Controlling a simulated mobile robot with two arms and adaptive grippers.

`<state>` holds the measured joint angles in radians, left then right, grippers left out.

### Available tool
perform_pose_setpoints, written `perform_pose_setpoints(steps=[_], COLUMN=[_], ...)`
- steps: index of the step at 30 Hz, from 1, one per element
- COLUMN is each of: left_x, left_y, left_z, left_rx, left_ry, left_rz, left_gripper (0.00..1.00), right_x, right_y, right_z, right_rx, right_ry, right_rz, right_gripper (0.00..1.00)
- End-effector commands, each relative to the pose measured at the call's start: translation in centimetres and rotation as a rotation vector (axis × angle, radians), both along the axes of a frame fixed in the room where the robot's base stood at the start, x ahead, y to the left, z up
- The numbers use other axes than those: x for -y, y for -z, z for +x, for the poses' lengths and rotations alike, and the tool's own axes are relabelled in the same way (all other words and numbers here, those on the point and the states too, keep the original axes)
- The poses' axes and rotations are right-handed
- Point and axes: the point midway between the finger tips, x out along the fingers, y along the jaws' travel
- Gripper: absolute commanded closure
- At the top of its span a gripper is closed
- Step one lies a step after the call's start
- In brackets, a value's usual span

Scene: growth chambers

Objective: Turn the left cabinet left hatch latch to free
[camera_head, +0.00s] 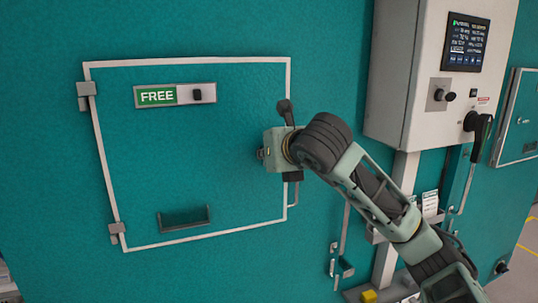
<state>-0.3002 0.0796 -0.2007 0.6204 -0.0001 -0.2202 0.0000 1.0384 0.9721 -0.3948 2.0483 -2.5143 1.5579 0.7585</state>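The left cabinet hatch (150,190) is a teal panel with a pale frame, hinged on its left and lying shut. A sign on it (157,96) reads FREE in white on green, with a small black knob (197,95) beside it. My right arm comes in from the lower right. Its wrist and gripper (280,150) are at the hatch's right edge. A dark rounded piece (286,110) shows just above the wrist; it looks like part of the latch handle. The fingers and any contact with the latch are hidden behind the wrist. My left gripper is out of view.
A recessed pull (185,219) sits low on the hatch. To the right stands a white control box with a screen (466,43), a knob (443,95) and a black lever (479,130). Another hatch (520,120) is at the far right. The wall left of my arm is clear.

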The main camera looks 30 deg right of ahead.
Motion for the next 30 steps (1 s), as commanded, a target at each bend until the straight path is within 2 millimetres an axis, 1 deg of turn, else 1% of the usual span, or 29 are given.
perform_pose_setpoints(steps=[8,20,21,27,30], left_x=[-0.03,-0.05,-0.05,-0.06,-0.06], left_y=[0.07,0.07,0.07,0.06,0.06], left_z=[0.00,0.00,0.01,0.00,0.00], left_rx=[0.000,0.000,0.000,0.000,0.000], left_ry=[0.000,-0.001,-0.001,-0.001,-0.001], left_rz=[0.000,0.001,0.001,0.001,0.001], left_gripper=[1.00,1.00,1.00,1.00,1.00], right_x=[-0.11,-0.11,-0.11,-0.11,-0.11], right_y=[0.12,0.13,0.14,0.08,0.06], right_z=[0.03,0.03,0.03,0.03,0.03], right_rx=[-0.015,-0.017,-0.017,-0.016,-0.015], right_ry=[-0.002,-0.002,-0.002,-0.002,-0.002], right_rz=[-0.054,-0.060,-0.060,-0.058,-0.057], right_gripper=[1.00,1.00,0.87,0.70,0.70])
